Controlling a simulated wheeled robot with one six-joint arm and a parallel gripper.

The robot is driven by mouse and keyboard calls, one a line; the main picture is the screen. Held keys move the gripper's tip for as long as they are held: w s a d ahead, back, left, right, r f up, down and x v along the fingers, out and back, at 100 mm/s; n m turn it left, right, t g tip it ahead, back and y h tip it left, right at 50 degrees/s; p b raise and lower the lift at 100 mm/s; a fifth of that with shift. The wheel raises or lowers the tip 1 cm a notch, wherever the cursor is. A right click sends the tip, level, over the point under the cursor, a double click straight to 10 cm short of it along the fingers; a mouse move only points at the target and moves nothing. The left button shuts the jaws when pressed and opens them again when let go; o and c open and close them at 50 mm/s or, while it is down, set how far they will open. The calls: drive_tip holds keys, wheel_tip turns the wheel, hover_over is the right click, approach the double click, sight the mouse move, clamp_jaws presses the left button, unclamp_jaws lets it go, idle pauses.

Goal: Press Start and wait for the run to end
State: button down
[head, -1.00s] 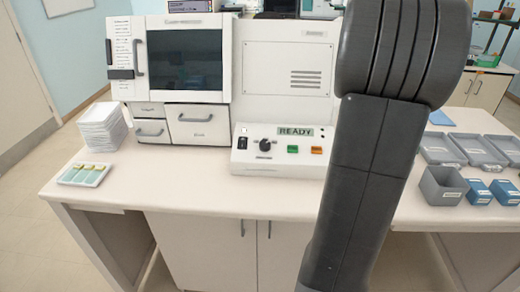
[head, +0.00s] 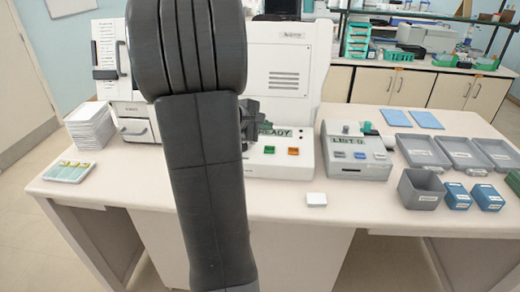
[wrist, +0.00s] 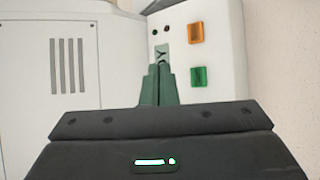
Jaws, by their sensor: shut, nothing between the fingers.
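The white staining machine's control panel (head: 312,165) stands on the bench, with a display reading READY (head: 276,132). A green button (head: 269,149) and an orange button (head: 293,151) sit on its front. In the wrist view, the green button (wrist: 198,77) and orange button (wrist: 196,33) lie to the right of my gripper (wrist: 158,70). Its fingers are shut and empty, over part of the display. No contact with either button shows. In the head view my arm hides the panel's left part and most of my gripper. Both buttons are labelled too small to read.
A grey device (head: 355,158) stands right of the panel, then a grey bin (head: 420,189), blue boxes (head: 457,196) and grey trays (head: 423,151). A small white block (head: 316,199) lies near the front edge. A slide tray (head: 67,171) and stacked white trays (head: 90,127) are at left.

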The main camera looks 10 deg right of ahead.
drive_tip(key=shift+f, duration=0.1)
drive_tip(key=b, duration=0.4)
hover_over(270, 150)
drive_tip(key=s+a, duration=0.2)
wheel_tip(270, 150, down, 7)
drive_tip(key=shift+w+d, duration=0.1)
drive_tip(key=shift+w+d+f+b, duration=0.1)
drive_tip(key=shift+w+f+b, duration=0.15)
drive_tip(key=shift+f+b, duration=0.4)
idle(1.3)
drive_tip(key=shift+w+f+b, duration=0.15)
drive_tip(key=shift+f+b, duration=0.15)
drive_tip(key=shift+b, duration=0.4)
